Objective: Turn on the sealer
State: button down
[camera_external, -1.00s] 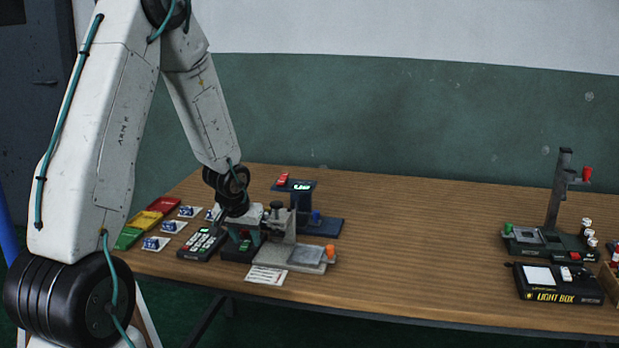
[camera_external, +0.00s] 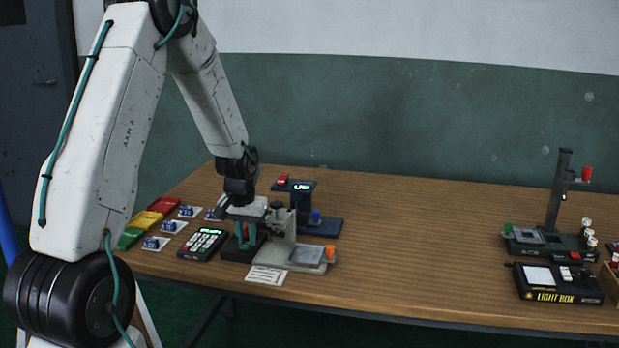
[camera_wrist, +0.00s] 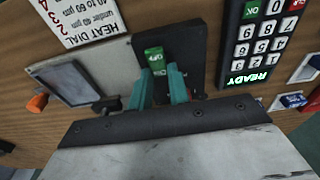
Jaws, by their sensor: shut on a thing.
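The sealer looks to be the grey machine (camera_external: 291,254) with a flat plate and an orange knob, at the left part of the table. A black switch box (camera_external: 233,251) stands against its left side. In the wrist view the box (camera_wrist: 184,42) carries a green ON label (camera_wrist: 153,54) and a second, partly covered green marking. My gripper (camera_wrist: 162,90) points down at this box, its teal fingers close together over the switch area. The fingers are shut on a small part there, which looks like the switch; they hide most of it.
A keypad (camera_external: 203,243) reading READY stands close left of the box. A blue stand (camera_external: 303,205) is right behind. A heat dial card (camera_external: 267,275) lies in front. Coloured trays (camera_external: 146,221) and small cards lie left. The table's middle is clear; a light box (camera_external: 560,284) is far right.

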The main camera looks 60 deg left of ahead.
aim_at(245, 245)
dwell(0.3)
jog(key=c, duration=1.3)
grip_release()
jog(key=r, duration=0.7)
jog(key=shift+s+d+r, duration=0.25)
jog(key=shift+s+r, duration=0.05)
jog(key=shift+r, duration=0.1)
